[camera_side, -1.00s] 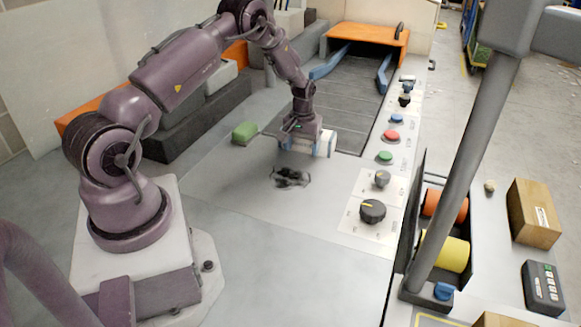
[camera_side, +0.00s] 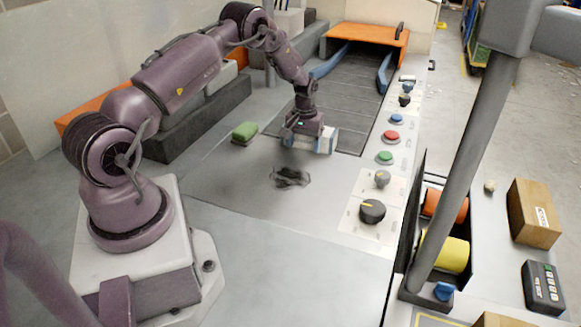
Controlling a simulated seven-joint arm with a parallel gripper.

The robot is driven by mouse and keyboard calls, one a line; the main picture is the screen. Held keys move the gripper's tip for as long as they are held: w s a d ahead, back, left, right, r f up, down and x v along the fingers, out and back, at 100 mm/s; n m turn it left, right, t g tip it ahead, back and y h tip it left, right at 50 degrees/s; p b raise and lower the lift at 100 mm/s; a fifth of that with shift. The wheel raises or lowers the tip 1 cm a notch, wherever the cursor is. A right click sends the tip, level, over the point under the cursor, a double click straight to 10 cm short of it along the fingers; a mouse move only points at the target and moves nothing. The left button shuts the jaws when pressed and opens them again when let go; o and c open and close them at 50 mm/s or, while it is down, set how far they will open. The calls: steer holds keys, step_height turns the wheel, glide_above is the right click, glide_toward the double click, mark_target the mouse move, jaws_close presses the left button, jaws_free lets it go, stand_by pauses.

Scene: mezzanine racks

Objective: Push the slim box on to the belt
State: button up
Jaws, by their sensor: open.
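A slim pale box with blue bands (camera_side: 326,141) lies on the grey worktop, close to the near edge of the dark slatted belt (camera_side: 343,88). My gripper (camera_side: 306,137) points down right at the box. Its fingers are apart, and they and the wrist hide part of the box. I cannot tell whether the fingers touch it or only stand beside it. The belt runs away from me, between two blue guides, to an orange hood.
A green-topped block (camera_side: 245,131) sits left of my gripper. A panel of buttons and knobs (camera_side: 385,157) borders the right side. Grey blocks (camera_side: 200,125) line the left. The belt surface looks clear.

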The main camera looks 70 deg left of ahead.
stand_by(0.3)
steer(key=shift+w+a, duration=0.45)
steer(key=shift+a, duration=0.05)
steer(key=shift+w+a, duration=0.1)
steer(key=shift+w+a, duration=0.3)
stand_by(0.3)
steer(key=shift+w+a, duration=0.1)
steer(key=shift+a, duration=0.05)
steer(key=shift+w+a, duration=0.3)
steer(key=shift+a, duration=0.1)
stand_by(0.5)
steer(key=shift+w+a, duration=0.35)
steer(key=shift+w, duration=0.05)
steer(key=shift+a, duration=0.1)
